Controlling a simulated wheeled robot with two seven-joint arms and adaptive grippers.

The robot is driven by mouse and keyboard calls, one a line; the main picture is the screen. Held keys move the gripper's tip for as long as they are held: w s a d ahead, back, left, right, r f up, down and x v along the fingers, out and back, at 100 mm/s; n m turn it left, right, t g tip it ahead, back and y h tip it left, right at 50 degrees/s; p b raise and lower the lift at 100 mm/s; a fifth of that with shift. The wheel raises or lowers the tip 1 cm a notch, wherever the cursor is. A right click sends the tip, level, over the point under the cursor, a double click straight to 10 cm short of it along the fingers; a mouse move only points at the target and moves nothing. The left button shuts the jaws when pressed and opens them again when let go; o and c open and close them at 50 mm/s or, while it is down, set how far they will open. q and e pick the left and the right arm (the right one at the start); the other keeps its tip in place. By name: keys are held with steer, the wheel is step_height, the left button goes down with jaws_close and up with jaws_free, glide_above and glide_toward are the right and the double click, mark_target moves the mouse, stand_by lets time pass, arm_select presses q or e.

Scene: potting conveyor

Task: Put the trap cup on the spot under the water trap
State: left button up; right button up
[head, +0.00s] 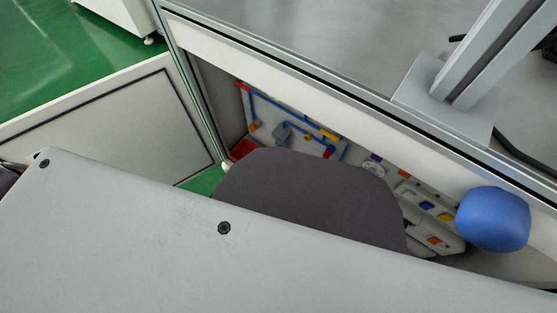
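Neither of my grippers shows in the head view. An open-fronted cabinet bay holds a pale panel (262,118) with blue pipes (265,101) and small red, orange and yellow fittings. A grey fitting (283,132) sits among the pipes; it may be the water trap, but it is too small to tell. I cannot make out the trap cup or the spot under the trap. A large grey surface and a dark rounded shape in the foreground hide the lower part of the bay.
A red item (242,149) lies at the bay's left end. A second pale panel (433,209) with coloured parts is to the right. A rounded blue body (492,218) covers the bay's right end. A metal worktop (300,40) with an upright post (485,65) is above.

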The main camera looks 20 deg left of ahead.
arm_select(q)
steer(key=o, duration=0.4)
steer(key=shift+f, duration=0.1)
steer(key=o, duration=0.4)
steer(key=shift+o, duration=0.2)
